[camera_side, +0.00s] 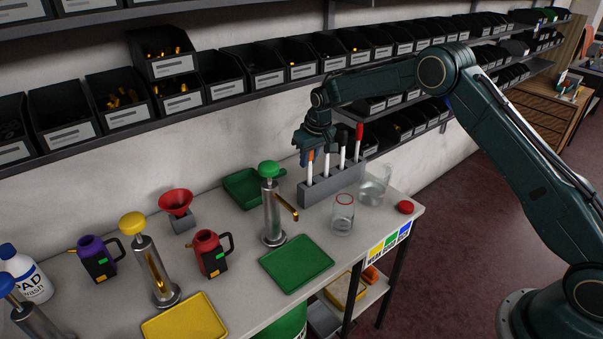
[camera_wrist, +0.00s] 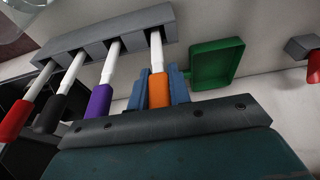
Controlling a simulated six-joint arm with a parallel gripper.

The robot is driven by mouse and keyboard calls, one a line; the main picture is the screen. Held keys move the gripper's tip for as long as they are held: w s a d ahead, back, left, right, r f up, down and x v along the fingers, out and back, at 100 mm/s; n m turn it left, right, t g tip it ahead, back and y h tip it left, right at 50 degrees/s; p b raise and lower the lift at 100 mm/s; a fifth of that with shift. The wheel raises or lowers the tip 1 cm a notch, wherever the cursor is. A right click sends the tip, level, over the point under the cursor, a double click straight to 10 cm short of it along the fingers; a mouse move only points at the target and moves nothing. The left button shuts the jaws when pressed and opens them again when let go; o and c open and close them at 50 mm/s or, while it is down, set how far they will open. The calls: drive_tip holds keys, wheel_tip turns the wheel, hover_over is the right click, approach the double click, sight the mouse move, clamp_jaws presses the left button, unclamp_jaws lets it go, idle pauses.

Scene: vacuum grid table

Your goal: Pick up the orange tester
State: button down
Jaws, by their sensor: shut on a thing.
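The orange tester (camera_wrist: 158,88) has an orange handle and a white shaft. In the wrist view its handle is between the blue fingers of my gripper (camera_wrist: 160,88), which is shut on it. Its white shaft still reaches into the leftmost slot of the grey rack. In the side view my gripper (camera_side: 308,156) is over the left end of the grey rack (camera_side: 332,188), and the orange tester (camera_side: 310,156) shows just below the fingers, upright. The purple tester (camera_wrist: 100,99), black tester (camera_wrist: 50,113) and red tester (camera_wrist: 16,118) stand in the other slots.
A glass jar (camera_side: 342,215) and a glass beaker (camera_side: 374,188) stand close in front and to the right of the rack. A green-topped dispenser (camera_side: 272,210) and a green tray (camera_side: 242,188) are to its left. Shelves of black bins (camera_side: 265,66) line the wall behind.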

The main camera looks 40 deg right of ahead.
wheel_tip(320, 180, up, 10)
idle(0.8)
drive_tip(key=shift+s, duration=0.1)
idle(1.0)
drive_tip(key=shift+s+r, duration=0.35)
drive_tip(key=shift+r, duration=0.1)
drive_tip(key=s+r, duration=0.3)
drive_tip(key=s, duration=0.4)
drive_tip(key=s+r, duration=0.4)
drive_tip(key=s, duration=0.2)
drive_tip(key=shift+s+r, duration=0.3)
drive_tip(key=shift+s, duration=0.05)
drive_tip(key=shift+f, duration=0.15)
